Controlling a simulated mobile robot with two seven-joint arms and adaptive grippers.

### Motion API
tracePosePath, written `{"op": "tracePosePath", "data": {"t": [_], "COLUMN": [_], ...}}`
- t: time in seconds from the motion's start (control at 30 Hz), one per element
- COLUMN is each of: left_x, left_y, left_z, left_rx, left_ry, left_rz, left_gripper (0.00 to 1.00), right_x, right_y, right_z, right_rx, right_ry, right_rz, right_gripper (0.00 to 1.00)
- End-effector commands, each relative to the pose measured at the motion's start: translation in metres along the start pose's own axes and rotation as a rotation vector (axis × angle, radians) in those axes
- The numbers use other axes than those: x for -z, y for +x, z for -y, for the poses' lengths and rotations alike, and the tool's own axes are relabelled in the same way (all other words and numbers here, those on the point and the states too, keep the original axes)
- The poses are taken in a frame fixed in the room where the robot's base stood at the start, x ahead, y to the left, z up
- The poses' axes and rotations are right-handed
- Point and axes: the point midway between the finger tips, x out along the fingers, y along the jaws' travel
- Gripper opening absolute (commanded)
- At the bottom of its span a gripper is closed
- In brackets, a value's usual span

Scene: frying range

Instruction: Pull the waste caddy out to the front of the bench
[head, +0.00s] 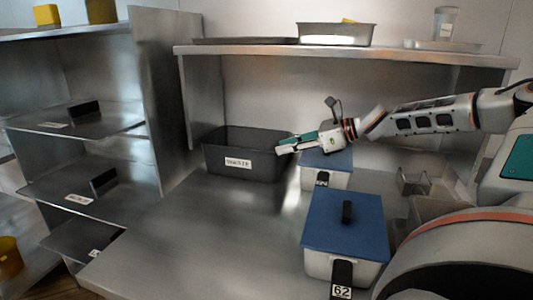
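The waste caddy (222,160) is a dark grey open-topped bin with a white label on its front. It stands at the back of the steel bench (185,235), under the shelf. My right gripper (281,148) reaches in from the right, with its fingertips at the caddy's right front top corner. I cannot tell whether they touch the rim or whether the fingers are open or shut. The gripper hides part of that corner. My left gripper is not in view.
Two blue-lidded containers stand right of the caddy, one behind (335,160) and a larger one in front (345,225). A wire basket (413,180) is further right. The bench in front of the caddy is clear. An overhead shelf (400,55) carries pans.

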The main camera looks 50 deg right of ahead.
Motion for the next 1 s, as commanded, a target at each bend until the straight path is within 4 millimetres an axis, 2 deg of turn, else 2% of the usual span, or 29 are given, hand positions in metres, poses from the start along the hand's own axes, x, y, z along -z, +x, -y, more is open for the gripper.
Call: {"op": "tracePosePath", "data": {"t": [0.03, 0.2, 0.5, 0.73, 1.0], "left_x": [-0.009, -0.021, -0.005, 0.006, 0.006], "left_y": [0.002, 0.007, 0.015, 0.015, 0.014], "left_z": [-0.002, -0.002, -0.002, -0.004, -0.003], "left_rx": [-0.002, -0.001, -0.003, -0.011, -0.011], "left_ry": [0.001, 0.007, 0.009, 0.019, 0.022], "left_rz": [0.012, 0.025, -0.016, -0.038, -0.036], "left_gripper": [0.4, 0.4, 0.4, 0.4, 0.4], "right_x": [0.008, 0.01, 0.009, 0.002, 0.0], "right_y": [0.012, 0.041, 0.084, 0.093, 0.093], "right_z": [0.0, 0.0, 0.0, 0.0, 0.0], "right_rx": [-0.003, -0.003, -0.001, 0.0, 0.001], "right_ry": [0.003, 0.003, 0.001, 0.0, -0.001], "right_rz": [-0.01, -0.013, -0.011, -0.003, 0.0], "right_gripper": [0.22, 0.22, 0.22, 0.22, 0.22]}}
